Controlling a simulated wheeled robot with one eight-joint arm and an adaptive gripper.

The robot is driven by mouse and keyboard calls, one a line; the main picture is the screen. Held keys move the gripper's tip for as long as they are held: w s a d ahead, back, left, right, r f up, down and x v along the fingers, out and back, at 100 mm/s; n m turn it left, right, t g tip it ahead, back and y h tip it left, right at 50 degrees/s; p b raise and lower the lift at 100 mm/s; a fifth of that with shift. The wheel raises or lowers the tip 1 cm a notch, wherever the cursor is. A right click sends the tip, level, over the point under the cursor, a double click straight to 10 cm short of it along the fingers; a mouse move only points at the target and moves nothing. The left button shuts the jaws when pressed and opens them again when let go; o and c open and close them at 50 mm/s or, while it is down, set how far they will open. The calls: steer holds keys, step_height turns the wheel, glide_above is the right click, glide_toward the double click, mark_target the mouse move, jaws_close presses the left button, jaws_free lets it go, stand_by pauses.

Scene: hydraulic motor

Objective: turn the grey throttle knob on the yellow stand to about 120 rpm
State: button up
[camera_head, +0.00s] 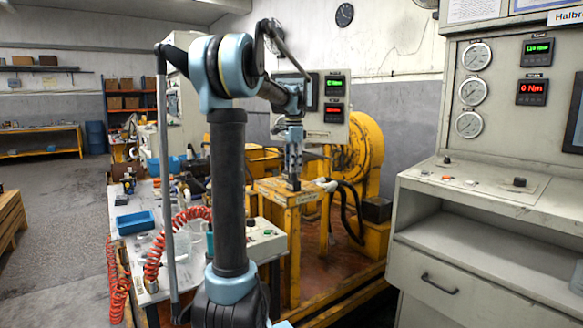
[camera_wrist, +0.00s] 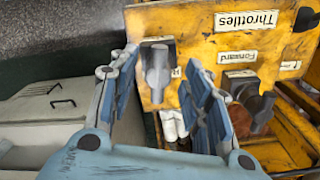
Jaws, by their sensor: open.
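The yellow stand (camera_wrist: 205,40) carries labels reading "Throttles" and "Forward" in the wrist view. A grey knob (camera_wrist: 156,72) with a raised grip sits on its plate left of centre. A second, darker knob (camera_wrist: 253,100) sits to its right. My gripper (camera_wrist: 160,64) is open, with one blue finger on each side of the grey knob in the picture. I cannot tell whether either finger touches it. In the head view the yellow stand (camera_head: 278,192) stands at centre, with my gripper (camera_head: 292,184) pointing down at its top; the knobs are hidden or too small there.
The cabinet at right has a green display (camera_head: 537,50), its number too small to read surely, and a red display (camera_head: 532,92) reading 0 Nm. A bench (camera_head: 140,243) with a red coiled hose (camera_head: 165,237) stands left. A yellow machine (camera_head: 362,150) stands behind the stand.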

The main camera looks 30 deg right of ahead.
step_height(320, 180, up, 12)
stand_by(0.5)
steer(key=shift+w, duration=0.1)
step_height(320, 180, up, 5)
steer(key=n, duration=0.5)
step_height(320, 180, down, 17)
steer(key=shift+f, duration=0.1)
stand_by(0.5)
